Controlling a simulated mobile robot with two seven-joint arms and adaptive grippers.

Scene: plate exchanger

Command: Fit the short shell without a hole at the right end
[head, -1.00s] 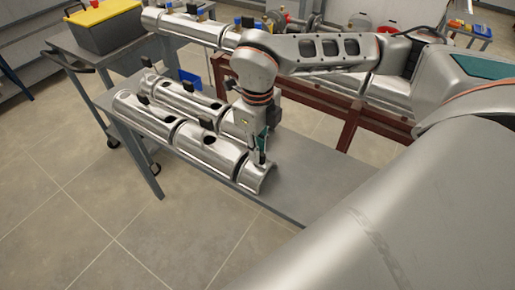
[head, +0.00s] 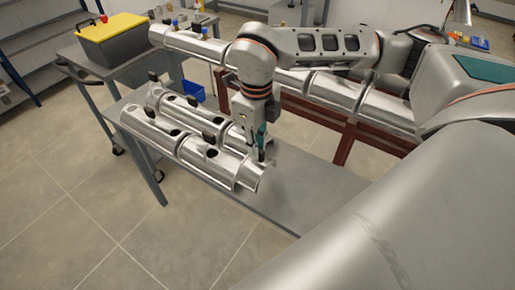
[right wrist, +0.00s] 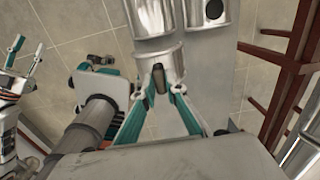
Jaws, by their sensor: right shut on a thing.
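A short, shiny half-round shell (head: 251,178) is at the right end of the shells on the grey bench. My right gripper (head: 262,148) points down over it, and its fingers are closed on the shell's black handle. In the right wrist view, the handle (right wrist: 158,78) is between the teal fingertips, with the short shell (right wrist: 157,56) just beyond. I cannot tell whether the shell touches the bench. The long silver pipe (head: 335,90) lies behind on a red-brown frame. My arm hides part of it. My left gripper (right wrist: 27,50) shows at the left edge of the right wrist view, fingers apart and empty.
Several longer shells (head: 150,126) with black handles lie in rows on the bench (head: 292,196), some with dark holes. The bench's right part is clear. The red-brown frame (head: 345,138) stands behind. A blue bin (head: 192,91) and a yellow-lidded box (head: 112,28) are at the back left.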

